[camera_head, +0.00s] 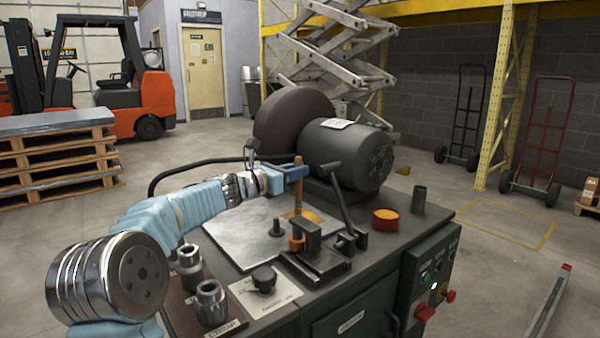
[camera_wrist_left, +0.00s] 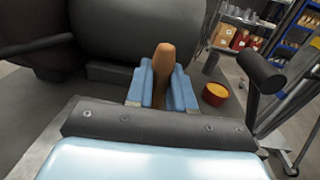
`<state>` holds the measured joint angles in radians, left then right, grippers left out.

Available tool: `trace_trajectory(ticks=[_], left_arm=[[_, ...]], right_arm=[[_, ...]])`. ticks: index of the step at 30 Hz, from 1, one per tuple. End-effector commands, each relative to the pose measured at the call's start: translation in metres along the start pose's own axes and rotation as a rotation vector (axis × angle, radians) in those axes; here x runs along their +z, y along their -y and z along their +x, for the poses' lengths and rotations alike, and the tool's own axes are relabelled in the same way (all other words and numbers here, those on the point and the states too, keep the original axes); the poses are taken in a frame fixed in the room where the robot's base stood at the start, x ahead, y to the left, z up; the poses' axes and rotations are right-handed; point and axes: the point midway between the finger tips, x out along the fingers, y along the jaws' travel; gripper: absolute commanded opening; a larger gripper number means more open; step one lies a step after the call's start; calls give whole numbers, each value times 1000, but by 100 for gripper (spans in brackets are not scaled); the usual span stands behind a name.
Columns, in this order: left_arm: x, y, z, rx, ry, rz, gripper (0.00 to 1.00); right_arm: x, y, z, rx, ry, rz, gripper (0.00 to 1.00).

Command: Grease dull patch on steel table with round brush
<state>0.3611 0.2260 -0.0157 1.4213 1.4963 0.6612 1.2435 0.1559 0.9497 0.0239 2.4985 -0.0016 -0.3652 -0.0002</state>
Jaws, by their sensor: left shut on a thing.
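My left gripper (camera_head: 297,172) is shut on the wooden handle of the round brush (camera_head: 298,186). The handle stands upright between the blue fingers, and it also shows in the left wrist view (camera_wrist_left: 163,62). The brush's lower end is near the back right of the steel table plate (camera_head: 225,243), beside a dark clamp; I cannot tell whether it touches the plate. An amber-coloured patch (camera_head: 310,214) lies on the plate around the brush. A red tin with yellow-orange contents (camera_head: 386,219) stands to the right. My right gripper is not in view.
A dark clamp with a lever (camera_head: 320,252) stands at the plate's right. A motor (camera_head: 345,152) and a big wheel (camera_head: 292,120) rise behind. A short post (camera_head: 276,229) and a knob (camera_head: 264,278) stick up. A dark cup (camera_head: 418,199) stands at the far right corner.

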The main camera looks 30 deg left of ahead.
Motion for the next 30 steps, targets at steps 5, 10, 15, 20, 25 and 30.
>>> trace_trajectory(ticks=[5,10,15,20,25,30], left_arm=[[-2,-2,-16,2,0,1,0],[-3,-3,-32,1,-1,0,0],[0,-6,-36,1,-2,0,0],[1,-16,-35,1,-2,0,0],[1,-16,-29,-1,-1,0,0],[3,-14,-12,-2,-1,-1,0]], right_arm=[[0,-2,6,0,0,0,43],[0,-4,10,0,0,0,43],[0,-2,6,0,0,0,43],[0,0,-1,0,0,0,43],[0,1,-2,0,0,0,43],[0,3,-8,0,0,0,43]])
